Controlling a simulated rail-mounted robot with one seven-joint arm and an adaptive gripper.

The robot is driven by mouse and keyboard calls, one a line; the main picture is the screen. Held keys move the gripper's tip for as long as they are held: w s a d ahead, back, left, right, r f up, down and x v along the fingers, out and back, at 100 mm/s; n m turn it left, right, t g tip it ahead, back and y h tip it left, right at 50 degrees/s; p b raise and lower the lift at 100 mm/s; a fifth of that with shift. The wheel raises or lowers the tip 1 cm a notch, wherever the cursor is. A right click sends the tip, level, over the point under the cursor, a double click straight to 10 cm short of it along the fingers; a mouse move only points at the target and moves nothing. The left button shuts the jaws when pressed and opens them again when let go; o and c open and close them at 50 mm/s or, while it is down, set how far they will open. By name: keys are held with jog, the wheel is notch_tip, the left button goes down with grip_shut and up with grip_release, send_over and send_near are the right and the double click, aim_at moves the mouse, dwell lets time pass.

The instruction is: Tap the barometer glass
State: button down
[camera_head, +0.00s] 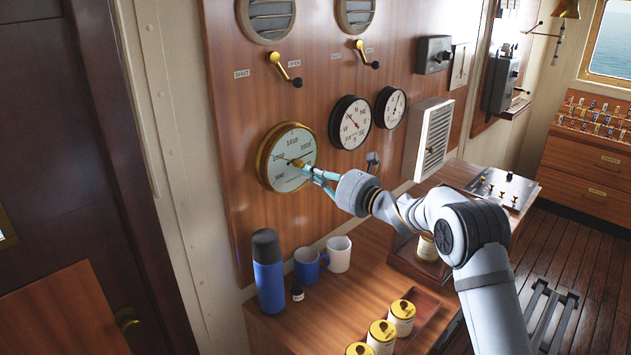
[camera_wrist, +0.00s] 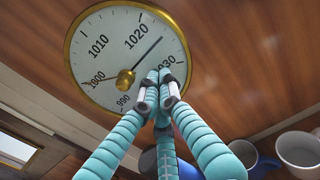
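The barometer (camera_head: 283,172) is a round brass-rimmed dial with a pale face on the wood panel, in the middle left of the head view. It fills the upper left of the wrist view (camera_wrist: 112,42), with numbers from 990 to 1030 and a brass centre knob. My gripper (camera_head: 302,166) has teal fingers that reach in front of the dial from the right. In the wrist view the fingertips (camera_wrist: 158,78) are drawn together over the lower right of the face, with nothing seen between them. I cannot tell whether they touch the glass.
Two black-rimmed dials (camera_head: 350,122) (camera_head: 389,107) hang right of the barometer. Brass levers (camera_head: 285,70) (camera_head: 366,55) stick out above. Below, a blue flask (camera_head: 268,275), a blue mug (camera_head: 307,266) and a white mug (camera_head: 339,254) stand on the counter (camera_head: 335,305), with several yellow-lidded tins (camera_head: 401,319) to the right.

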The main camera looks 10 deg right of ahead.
jog(key=shift+a+r, duration=0.2)
jog(key=shift+r, duration=0.05)
jog(key=b+v, duration=0.9)
jog(key=v, duration=0.5)
jog(key=shift+d+f+b, duration=0.2)
jog(key=shift+d+b, duration=0.05)
jog(key=shift+b, duration=0.05)
jog(key=p+x, duration=0.9)
jog(key=shift+w+r+p, duration=0.25)
jog(key=shift+r+p, duration=0.1)
jog(key=shift+p, duration=0.05)
jog(key=shift+a+p, duration=0.15)
jog(key=shift+p, duration=0.5)
